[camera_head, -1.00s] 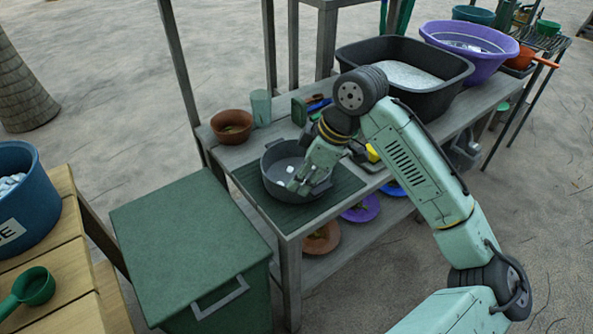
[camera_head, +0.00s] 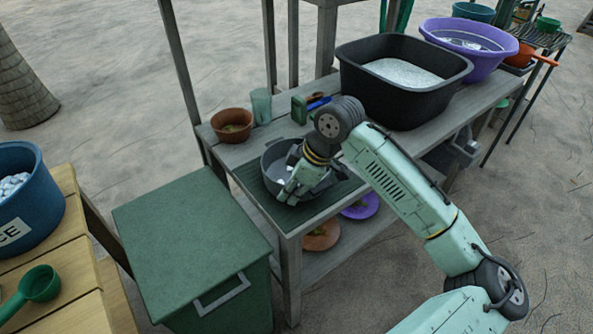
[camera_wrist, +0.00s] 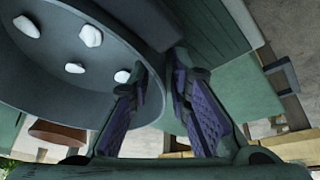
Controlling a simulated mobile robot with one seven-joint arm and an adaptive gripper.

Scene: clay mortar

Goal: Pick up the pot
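The dark grey round pot (camera_head: 270,177) stands on the green mat (camera_head: 251,180) at the near-left end of the grey table. In the wrist view the pot (camera_wrist: 50,62) fills the upper left, with several white stones (camera_wrist: 90,36) inside.
A brown bowl (camera_head: 232,128) and a pale green cup (camera_head: 261,106) stand behind the pot. A black tub (camera_head: 405,97) and a purple basin (camera_head: 468,38) are farther right. A green lidded bin (camera_head: 190,235) stands close at the left.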

